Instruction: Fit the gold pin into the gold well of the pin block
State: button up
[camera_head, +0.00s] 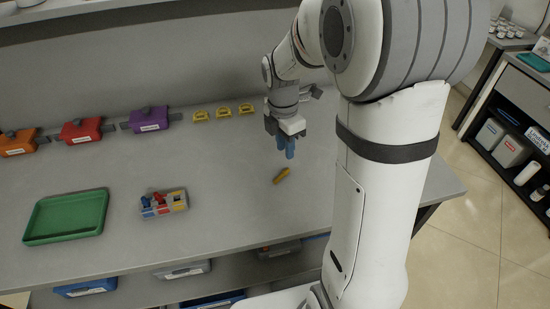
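The gold pin (282,175) lies on its side on the grey table, in front of my gripper. The pin block (180,200) sits on the table left of the pin. It is a small grey block with blue and red pieces on its left part and yellow at its right. The inside of the gold well is too small to make out. My gripper (286,147) points down with blue fingers, above the table and just behind the pin. It is apart from the pin and holds nothing that I can see. The gap between its fingers is unclear.
A green tray (104,213) lies at the left. Orange (17,142), red (81,130) and purple (149,119) bins stand along the back, beside several yellow pieces (223,112). The table between block and pin is clear. Its front edge lies close below the block.

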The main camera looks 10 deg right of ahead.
aim_at(286, 170)
jog(key=shift+n, duration=0.7)
jog(key=f, duration=0.5)
jog(key=f+p, duration=0.1)
jog(key=f, duration=0.2)
jog(key=shift+w+d+f, duration=0.15)
jog(key=shift+d+f, duration=0.1)
jog(key=shift+d, duration=0.05)
jog(key=shift+c, duration=0.6)
grip_shut()
